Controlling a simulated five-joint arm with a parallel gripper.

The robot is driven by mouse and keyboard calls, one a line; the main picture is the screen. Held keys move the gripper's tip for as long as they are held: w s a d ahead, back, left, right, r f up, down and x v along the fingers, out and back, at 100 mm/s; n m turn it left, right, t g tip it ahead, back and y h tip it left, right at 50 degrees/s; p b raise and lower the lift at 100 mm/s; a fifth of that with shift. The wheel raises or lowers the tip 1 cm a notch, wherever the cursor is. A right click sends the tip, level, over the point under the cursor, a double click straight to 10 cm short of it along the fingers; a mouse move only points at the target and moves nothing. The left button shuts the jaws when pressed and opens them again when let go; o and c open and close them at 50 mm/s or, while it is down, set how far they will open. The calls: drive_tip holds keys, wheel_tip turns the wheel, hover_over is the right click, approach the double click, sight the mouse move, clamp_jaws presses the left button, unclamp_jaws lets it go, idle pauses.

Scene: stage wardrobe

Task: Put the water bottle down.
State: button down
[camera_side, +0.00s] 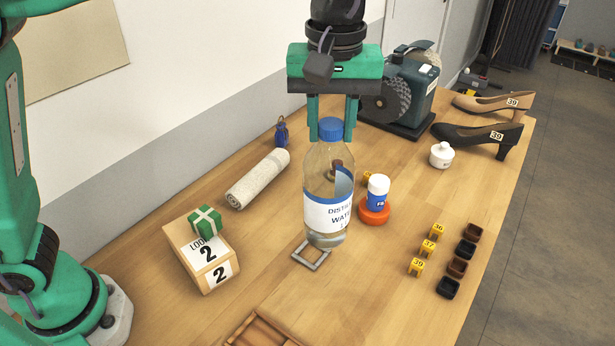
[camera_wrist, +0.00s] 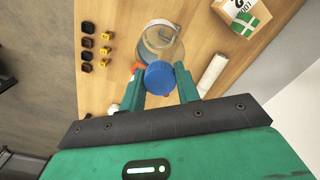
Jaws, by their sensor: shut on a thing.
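The water bottle (camera_side: 329,190) is clear, with a blue cap and a white and blue label. It hangs upright from my gripper (camera_side: 332,120), whose fingers are shut around the bottle at the cap. Its base shows just over a grey square frame (camera_side: 312,255) on the wooden table; I cannot tell whether it touches. In the wrist view, the blue cap (camera_wrist: 160,75) sits between the fingers of my gripper (camera_wrist: 166,82), and the clear body shows beyond it.
A white bottle (camera_side: 377,190) on an orange base stands close on the right. A box marked 2 (camera_side: 207,259) with a green gift (camera_side: 205,222) stands left, near a rolled cloth (camera_side: 257,178). Numbered yellow tags (camera_side: 428,247), small dark trays (camera_side: 457,267), a grinder (camera_side: 400,95) and shoes (camera_side: 480,132) fill the right.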

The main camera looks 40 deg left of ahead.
drive_tip(key=s+d+n, duration=0.2)
drive_tip(key=s+d, duration=1.3)
drive_tip(key=d, duration=0.4)
drive_tip(key=shift+r, duration=0.45)
drive_tip(key=w+a+f, duration=0.1)
drive_tip(key=w+f, duration=0.6)
drive_tip(key=w, duration=0.4)
drive_tip(key=shift+w+a, duration=0.2)
drive_tip(key=shift+a, duration=0.05)
drive_tip(key=shift+f, duration=0.1)
drive_tip(key=shift+f, duration=2)
